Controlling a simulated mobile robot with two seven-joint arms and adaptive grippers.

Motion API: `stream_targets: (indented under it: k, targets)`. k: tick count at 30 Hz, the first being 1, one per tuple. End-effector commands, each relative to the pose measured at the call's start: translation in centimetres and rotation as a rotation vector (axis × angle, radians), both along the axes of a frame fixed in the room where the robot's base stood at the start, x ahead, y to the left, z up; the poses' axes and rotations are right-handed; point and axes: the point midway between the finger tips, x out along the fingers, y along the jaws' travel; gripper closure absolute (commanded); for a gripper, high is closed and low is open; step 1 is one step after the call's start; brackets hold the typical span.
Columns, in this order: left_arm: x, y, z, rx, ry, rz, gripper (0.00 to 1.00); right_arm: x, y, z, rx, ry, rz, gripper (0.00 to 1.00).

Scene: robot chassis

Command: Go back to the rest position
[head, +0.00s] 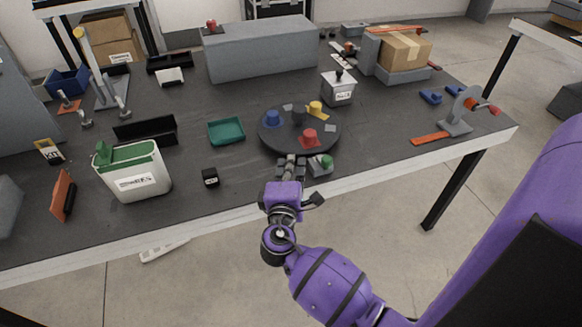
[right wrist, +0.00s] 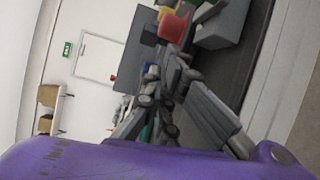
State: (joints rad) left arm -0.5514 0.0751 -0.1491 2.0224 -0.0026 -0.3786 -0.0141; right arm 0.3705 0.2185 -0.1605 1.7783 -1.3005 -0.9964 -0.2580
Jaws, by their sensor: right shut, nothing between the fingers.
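My right gripper (head: 291,164) is at the front edge of the dark workbench (head: 235,190), just in front of the round black turntable (head: 278,147). It is shut with nothing held. In the right wrist view its fingers (right wrist: 165,75) point toward the turntable's red piece (right wrist: 172,26). In the head view the turntable carries a red piece (head: 309,137), a blue piece (head: 272,118) and a yellow piece (head: 315,107). A small grey block with a green knob (head: 327,161) is right beside the gripper. My left gripper is out of view.
A white bin with a green lid (head: 133,172), a small black box (head: 210,177) and a green tray (head: 226,131) stand left of the gripper. A grey clamp with red handle (head: 461,112) is at the right. The floor (head: 215,270) in front is mostly clear.

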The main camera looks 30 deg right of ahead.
Motion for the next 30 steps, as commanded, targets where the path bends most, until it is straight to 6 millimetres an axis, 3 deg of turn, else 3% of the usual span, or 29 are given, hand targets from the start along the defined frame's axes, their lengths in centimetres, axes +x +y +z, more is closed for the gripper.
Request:
stream_targets:
  k: [3,9,15,23,26,29,30]
  targets:
    - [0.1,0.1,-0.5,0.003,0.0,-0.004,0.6,-2.9,2.4,-0.5,0.011,0.007,0.002,1.0]
    - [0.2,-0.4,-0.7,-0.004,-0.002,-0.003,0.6,-5.8,4.8,-0.1,0.009,0.006,0.001,1.0]
    - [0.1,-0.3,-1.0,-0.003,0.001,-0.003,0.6,-7.2,5.9,0.1,0.006,0.004,0.002,1.0]
    - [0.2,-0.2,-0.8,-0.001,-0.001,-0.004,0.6,-7.5,6.1,-0.1,0.015,0.01,0.005,1.0]
    - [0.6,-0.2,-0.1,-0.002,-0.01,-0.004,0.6,-8.6,6.0,-2.0,0.086,0.052,0.027,1.0]
    - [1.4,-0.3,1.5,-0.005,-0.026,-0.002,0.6,-11.4,6.1,-6.1,0.261,0.132,0.062,1.0]
    - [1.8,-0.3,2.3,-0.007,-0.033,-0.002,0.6,-13.1,6.3,-7.9,0.361,0.166,0.075,1.0]
